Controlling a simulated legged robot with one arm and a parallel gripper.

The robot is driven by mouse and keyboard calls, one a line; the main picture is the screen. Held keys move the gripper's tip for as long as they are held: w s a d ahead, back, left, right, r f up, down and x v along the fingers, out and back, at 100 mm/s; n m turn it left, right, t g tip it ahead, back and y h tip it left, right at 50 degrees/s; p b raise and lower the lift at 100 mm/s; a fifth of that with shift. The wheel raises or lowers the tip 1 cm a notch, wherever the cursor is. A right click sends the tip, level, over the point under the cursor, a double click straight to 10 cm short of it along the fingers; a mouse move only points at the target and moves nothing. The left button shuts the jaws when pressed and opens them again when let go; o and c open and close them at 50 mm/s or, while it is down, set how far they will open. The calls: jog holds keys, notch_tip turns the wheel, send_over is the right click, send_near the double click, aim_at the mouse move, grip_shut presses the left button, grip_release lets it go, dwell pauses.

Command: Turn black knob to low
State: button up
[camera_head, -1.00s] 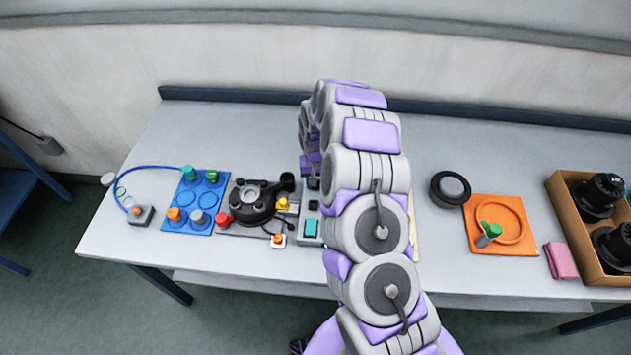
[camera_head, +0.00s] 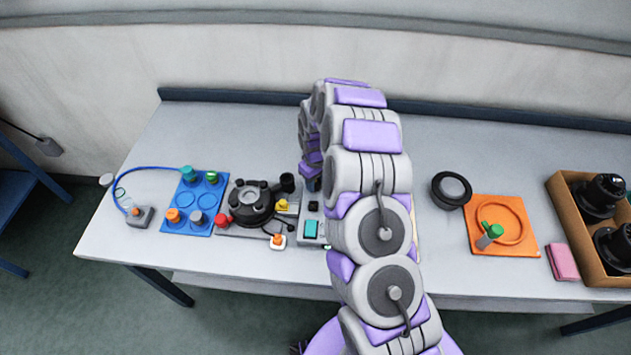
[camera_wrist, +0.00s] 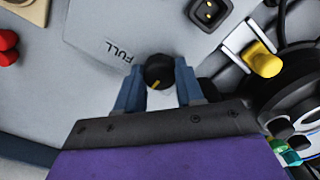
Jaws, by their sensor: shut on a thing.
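The black knob (camera_wrist: 159,73) shows in the wrist view on a grey panel (camera_wrist: 90,25), with a yellow pointer mark on its face. The mark points down and slightly left in that picture. The word FULL is printed on the panel to the left of the knob. My gripper (camera_wrist: 157,82) is shut on the knob, with one blue finger on each side. In the head view my arm covers most of the grey control box (camera_head: 310,228), and the knob is hidden there. No LOW label can be read in either view.
A black round device (camera_head: 250,203) stands left of the control box, with a yellow part (camera_wrist: 263,60) close to my gripper. A blue board (camera_head: 195,203) lies farther left. At right are an orange board (camera_head: 480,245) and a cardboard box (camera_head: 565,215).

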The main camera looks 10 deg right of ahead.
jog(key=shift+w+r, duration=0.15)
jog(key=shift+w, duration=0.1)
jog(key=o, duration=1)
jog(key=shift+s, duration=0.15)
jog(key=shift+o, duration=0.2)
notch_tip(320, 180, up, 17)
jog(key=p, duration=0.1)
jog(key=shift+a, duration=0.1)
